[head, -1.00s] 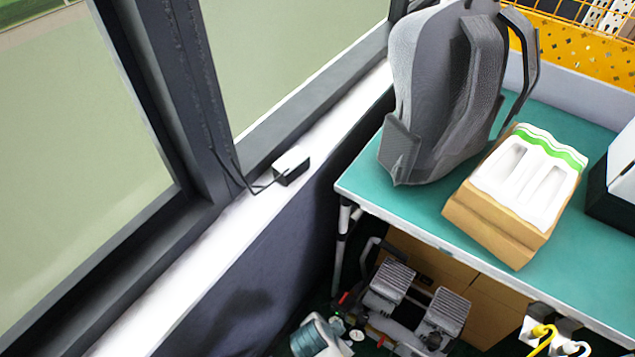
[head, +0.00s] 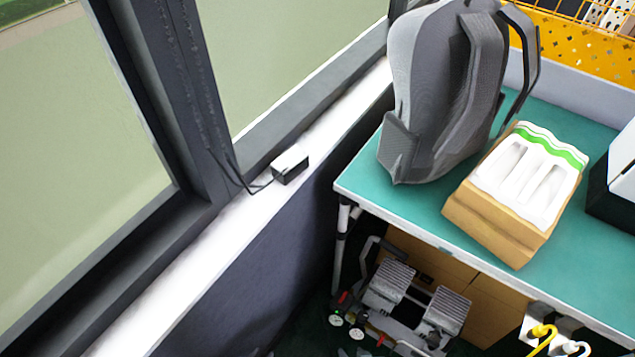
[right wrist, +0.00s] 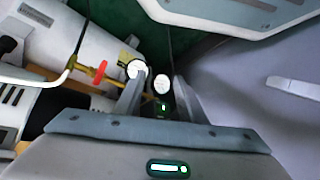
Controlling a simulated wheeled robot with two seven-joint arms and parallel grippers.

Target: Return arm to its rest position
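My right gripper (right wrist: 158,88) shows in the right wrist view. Its two grey fingers stand apart with a gap between them, and I see nothing held there. Past the fingertips are two round white gauges (right wrist: 161,84) of an air compressor; I cannot tell how far off they are. In the head view the compressor (head: 402,300) stands on the floor under the table, with its gauges at its left end. My left gripper is not seen in either view. Small grey bits at the bottom edge of the head view are too cut off to identify.
A teal-topped table (head: 590,120) holds a grey backpack (head: 435,95), a cardboard box with a white and green top (head: 520,185) and a black-and-white box (head: 615,180). A window sill (head: 235,240) with a small box (head: 290,165) runs along the left. Yellow and white hooks (head: 540,340) hang at the table front.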

